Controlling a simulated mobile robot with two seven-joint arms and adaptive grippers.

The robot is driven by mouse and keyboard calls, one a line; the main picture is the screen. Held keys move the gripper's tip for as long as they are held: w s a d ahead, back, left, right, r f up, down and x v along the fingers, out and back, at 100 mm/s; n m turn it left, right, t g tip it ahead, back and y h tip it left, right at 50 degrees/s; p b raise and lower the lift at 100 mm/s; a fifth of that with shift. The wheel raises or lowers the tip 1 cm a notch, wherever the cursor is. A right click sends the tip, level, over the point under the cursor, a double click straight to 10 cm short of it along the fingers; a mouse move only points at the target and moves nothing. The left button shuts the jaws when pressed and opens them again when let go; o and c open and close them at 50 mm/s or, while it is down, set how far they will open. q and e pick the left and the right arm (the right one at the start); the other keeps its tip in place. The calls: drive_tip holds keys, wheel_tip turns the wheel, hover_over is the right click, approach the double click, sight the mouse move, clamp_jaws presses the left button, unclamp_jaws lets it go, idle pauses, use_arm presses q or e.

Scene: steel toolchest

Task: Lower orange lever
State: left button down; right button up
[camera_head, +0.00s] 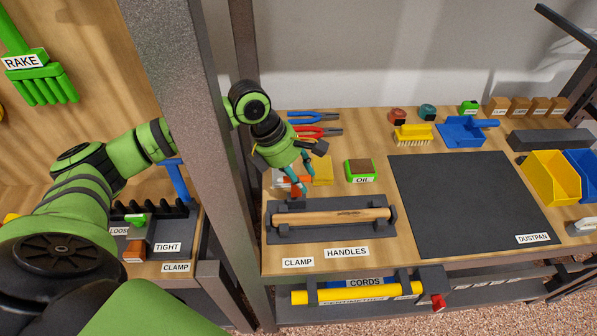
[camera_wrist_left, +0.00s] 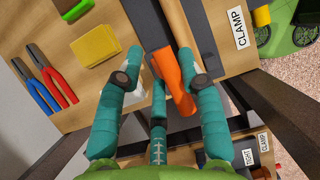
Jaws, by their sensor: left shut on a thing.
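The orange lever (camera_head: 296,191) stands at the left end of the dark clamp base (camera_head: 275,236) that carries a wooden handle (camera_head: 330,217). My left gripper (camera_head: 301,181) comes down over the lever from behind. In the left wrist view, the orange lever (camera_wrist_left: 176,80) lies between the teal fingers of my left gripper (camera_wrist_left: 168,84), which are shut on it. The lever's lower part is partly hidden in the head view by the fingers. My right gripper does not show.
A grey steel post (camera_head: 200,130) stands close left of the workplace, with my left arm passing behind it. A dark mat (camera_head: 470,205) is clear at right.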

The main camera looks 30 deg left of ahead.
use_arm(q)
drive_tip(key=shift+g, duration=0.5)
drive_tip(key=s+f, duration=0.1)
drive_tip(key=s+d+f+b, duration=0.1)
drive_tip(key=s+b, duration=0.1)
drive_tip(key=shift+s+d+f, duration=0.25)
drive_tip(key=shift+d+f, duration=0.15)
drive_tip(key=s+f+b, duration=0.1)
drive_tip(key=b, duration=0.1)
drive_tip(key=s+d+b, duration=0.1)
drive_tip(key=b, duration=0.1)
drive_tip(key=shift+s+f+b, duration=0.1)
drive_tip(key=shift+f+b, duration=0.25)
